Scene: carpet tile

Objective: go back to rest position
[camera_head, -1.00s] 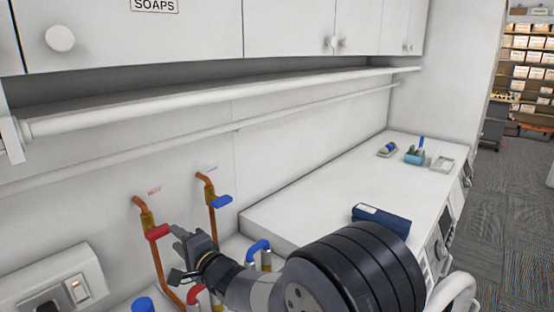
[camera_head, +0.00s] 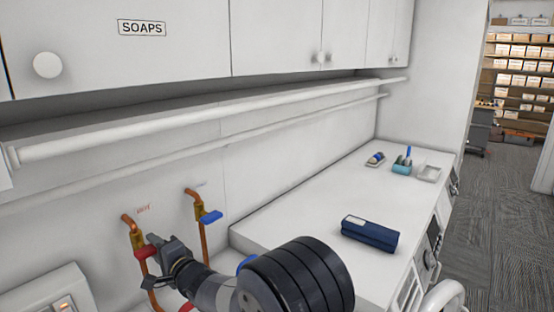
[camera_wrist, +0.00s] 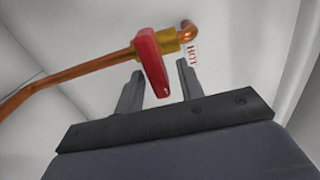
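My gripper (camera_head: 163,252) is at the wall, beside the red lever (camera_head: 145,251) of the copper pipe marked HOT. In the wrist view its two fingers (camera_wrist: 159,85) stand apart, with the red lever (camera_wrist: 152,65) showing between them and nothing clamped. I cannot tell whether a finger touches the lever. The brass valve and copper pipe (camera_wrist: 95,68) run behind it. A second copper pipe with a blue lever (camera_head: 210,217) is just to the right.
White cabinets labelled SOAPS (camera_head: 142,28) and a long rail (camera_head: 200,115) run above the arm. The white counter (camera_head: 300,205) at right holds a dark blue box (camera_head: 370,233) and small items at its far end. Carpeted floor (camera_head: 500,215) lies open at far right.

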